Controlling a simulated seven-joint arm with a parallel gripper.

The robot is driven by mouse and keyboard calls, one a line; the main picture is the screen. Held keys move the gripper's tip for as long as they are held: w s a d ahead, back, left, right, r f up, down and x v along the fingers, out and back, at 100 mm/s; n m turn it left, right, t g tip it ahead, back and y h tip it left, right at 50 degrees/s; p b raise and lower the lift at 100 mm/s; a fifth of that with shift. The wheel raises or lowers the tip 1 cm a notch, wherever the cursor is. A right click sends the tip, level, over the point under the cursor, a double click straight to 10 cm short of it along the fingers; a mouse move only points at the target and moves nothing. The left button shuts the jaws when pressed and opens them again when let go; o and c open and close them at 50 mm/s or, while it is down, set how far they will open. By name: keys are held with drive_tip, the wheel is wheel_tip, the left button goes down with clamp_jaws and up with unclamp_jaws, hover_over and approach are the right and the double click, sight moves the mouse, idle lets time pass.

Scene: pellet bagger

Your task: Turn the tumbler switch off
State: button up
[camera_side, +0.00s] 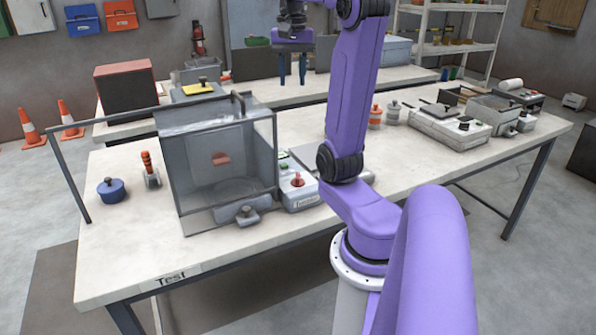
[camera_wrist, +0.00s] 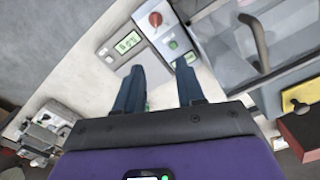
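The tumbler switch is a red knob (camera_side: 297,181) on a light control box (camera_side: 300,199), just right of the clear enclosure on the bench. The knob also shows at the top of the wrist view (camera_wrist: 155,19), on the box with a small green button (camera_wrist: 173,44). Which setting the knob is at cannot be told. My gripper (camera_side: 292,80) is well above the bench, with its two blue fingers pointing down. In the wrist view my gripper (camera_wrist: 161,80) has its fingers wide apart with nothing between them. The knob lies beyond the fingertips, not touched.
The clear enclosure (camera_side: 240,150) with a dark handle stands beside the box. A scale with a green display (camera_wrist: 127,43) sits on the box's other side. A blue pot (camera_side: 111,190) and an orange-handled tool (camera_side: 148,163) are at the left. Machines (camera_side: 450,128) stand at the right.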

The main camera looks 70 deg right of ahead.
drive_tip(key=s+d+f+m, duration=0.1)
approach(298, 174)
wheel_tip(298, 174, down, 9)
drive_tip(key=shift+r, duration=0.1)
idle(0.8)
drive_tip(key=shift+c, duration=0.3)
clamp_jaws()
